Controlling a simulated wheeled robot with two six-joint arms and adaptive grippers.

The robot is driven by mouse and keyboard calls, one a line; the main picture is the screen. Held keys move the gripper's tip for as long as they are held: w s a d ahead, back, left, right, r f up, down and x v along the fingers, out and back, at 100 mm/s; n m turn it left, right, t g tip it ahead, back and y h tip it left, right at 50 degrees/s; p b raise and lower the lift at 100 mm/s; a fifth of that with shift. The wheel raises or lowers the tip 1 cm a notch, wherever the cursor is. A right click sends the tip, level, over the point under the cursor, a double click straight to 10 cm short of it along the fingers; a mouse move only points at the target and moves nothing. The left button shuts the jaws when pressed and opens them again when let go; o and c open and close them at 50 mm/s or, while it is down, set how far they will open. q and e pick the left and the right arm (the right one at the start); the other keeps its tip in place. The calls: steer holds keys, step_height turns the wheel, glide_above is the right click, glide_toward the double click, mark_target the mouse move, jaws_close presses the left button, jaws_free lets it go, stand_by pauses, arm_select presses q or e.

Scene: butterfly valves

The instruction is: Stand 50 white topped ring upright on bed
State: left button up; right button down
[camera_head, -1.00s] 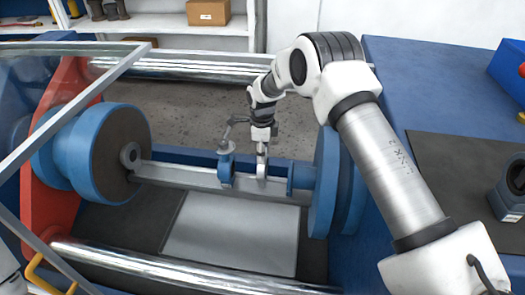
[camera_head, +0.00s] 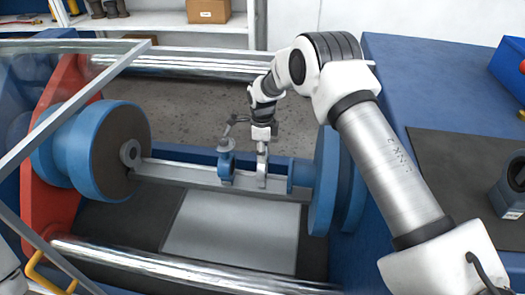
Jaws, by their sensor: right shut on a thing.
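My right gripper (camera_head: 263,142) is above the grey bed bar (camera_head: 185,173) in the head view and points down. It is shut on a pale, thin ring (camera_head: 262,168) that stands upright at the bar. The ring is small in the picture, and I cannot tell whether its lower edge rests on the bar. The fingers hide part of its top. My left gripper is not in view.
A blue valve body (camera_head: 226,165) with a lever stands on the bar just left of the ring. A blue end flange (camera_head: 325,180) is close on the right, and a large blue disc (camera_head: 95,150) with a dark face is at left. Shiny rails run along front and back.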

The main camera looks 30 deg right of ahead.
steer(key=shift+f, duration=0.8)
stand_by(1.7)
steer(key=c, duration=1.2)
jaws_free()
steer(key=shift+o, duration=0.5)
steer(key=o, duration=0.6)
steer(key=shift+c, duration=0.2)
